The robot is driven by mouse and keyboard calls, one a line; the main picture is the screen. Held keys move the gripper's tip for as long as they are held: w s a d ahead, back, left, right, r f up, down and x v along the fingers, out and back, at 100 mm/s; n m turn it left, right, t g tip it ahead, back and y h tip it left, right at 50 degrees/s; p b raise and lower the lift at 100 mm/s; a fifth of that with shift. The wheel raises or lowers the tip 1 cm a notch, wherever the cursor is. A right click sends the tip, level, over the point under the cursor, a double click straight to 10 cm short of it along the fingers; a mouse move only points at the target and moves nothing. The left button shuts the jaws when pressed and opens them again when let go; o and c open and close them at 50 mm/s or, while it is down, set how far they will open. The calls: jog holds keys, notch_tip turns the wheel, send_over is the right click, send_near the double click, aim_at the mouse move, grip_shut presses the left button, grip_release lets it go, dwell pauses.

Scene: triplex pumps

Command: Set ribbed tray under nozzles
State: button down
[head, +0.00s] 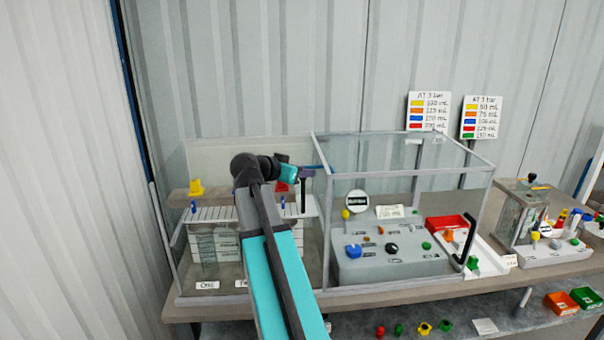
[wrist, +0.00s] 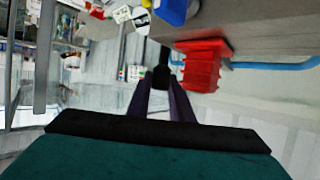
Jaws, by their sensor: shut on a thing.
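My gripper (head: 304,205) reaches down inside the left clear-walled bay, over the right end of a white ribbed tray-like surface (head: 225,214). In the wrist view its dark fingers (wrist: 163,80) close together on a small dark piece (wrist: 162,73). I cannot tell whether that piece belongs to the tray. White ribbing (wrist: 128,50) shows beyond the fingertips. A yellow nozzle-like part (head: 196,187) sits on the ledge at left, with a blue tip (head: 193,207) below it. A red one (head: 282,187), partly hidden by my arm, shows large in the wrist view (wrist: 203,65).
A clear framed enclosure (head: 403,134) stands to the right, around a grey control box (head: 400,262) with coloured knobs. A red tray (head: 447,226) and a black handle (head: 470,240) are at its right side. Low clear walls edge the left bay. My arm hides part of the bay.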

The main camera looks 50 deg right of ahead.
jog(key=s+a+b, duration=0.2)
jog(key=s+a, duration=0.3)
jog(key=s, duration=0.1)
jog(key=shift+f, duration=0.1)
dwell(0.3)
jog(key=c, duration=1.8)
grip_release()
jog(key=shift+s, duration=0.1)
jog(key=shift+c, duration=0.2)
jog(key=shift+o, duration=1.4)
jog(key=shift+s+a, duration=0.1)
jog(key=shift+a, duration=0.05)
jog(key=shift+a+r+b, duration=0.1)
jog(key=shift+r+b, duration=0.1)
jog(key=shift+b, duration=0.1)
jog(key=w+b+v, duration=0.1)
jog(key=b+v, duration=0.2)
jog(key=v, duration=1)
jog(key=shift+s+a, duration=0.25)
jog(key=shift+s, duration=0.15)
